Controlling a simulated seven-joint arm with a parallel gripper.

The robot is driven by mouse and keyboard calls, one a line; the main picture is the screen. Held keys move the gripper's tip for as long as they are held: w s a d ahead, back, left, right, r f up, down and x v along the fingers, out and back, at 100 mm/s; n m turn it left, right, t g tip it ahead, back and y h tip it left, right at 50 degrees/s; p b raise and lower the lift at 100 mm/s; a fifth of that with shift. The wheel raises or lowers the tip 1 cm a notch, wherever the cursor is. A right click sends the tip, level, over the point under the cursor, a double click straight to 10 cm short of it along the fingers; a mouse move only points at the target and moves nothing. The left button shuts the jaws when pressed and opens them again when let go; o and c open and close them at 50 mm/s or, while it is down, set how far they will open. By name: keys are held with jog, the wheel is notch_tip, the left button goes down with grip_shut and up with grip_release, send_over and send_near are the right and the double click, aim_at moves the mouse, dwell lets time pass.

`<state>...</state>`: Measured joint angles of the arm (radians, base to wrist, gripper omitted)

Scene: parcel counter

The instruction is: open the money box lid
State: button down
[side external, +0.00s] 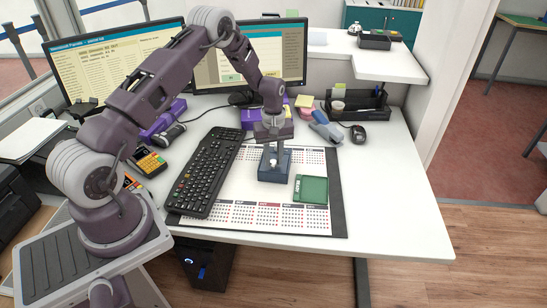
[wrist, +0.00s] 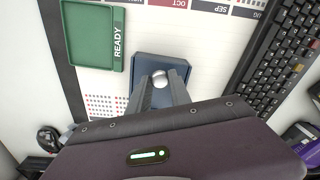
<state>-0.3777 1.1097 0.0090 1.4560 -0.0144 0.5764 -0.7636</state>
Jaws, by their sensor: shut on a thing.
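The money box (side external: 273,177) is a small dark blue box on the desk calendar, between the keyboard and a green tray. In the wrist view the blue box (wrist: 196,66) lies under the fingertips, with a pale round knob (wrist: 159,76) on its lid. My gripper (side external: 272,158) points down over the box. In the wrist view my gripper (wrist: 162,80) has one finger on each side of the knob and is shut on it. The fingers hide part of the lid, and I cannot make out a gap between lid and box.
The green tray (side external: 311,190) marked READY lies close to the right of the box. The black keyboard (side external: 207,172) is on the left. A stapler-like blue-grey tool (side external: 326,127), a mouse (side external: 358,134) and a black organizer (side external: 355,105) stand behind. The front right desk is clear.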

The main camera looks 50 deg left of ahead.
dwell(0.7)
jog(key=s+d, duration=0.4)
jog(key=s, duration=0.1)
jog(key=shift+d, duration=0.4)
jog(key=c, duration=1.2)
grip_release()
jog(key=shift+o, duration=0.2)
notch_tip(320, 180, up, 7)
jog(key=shift+r, duration=0.15)
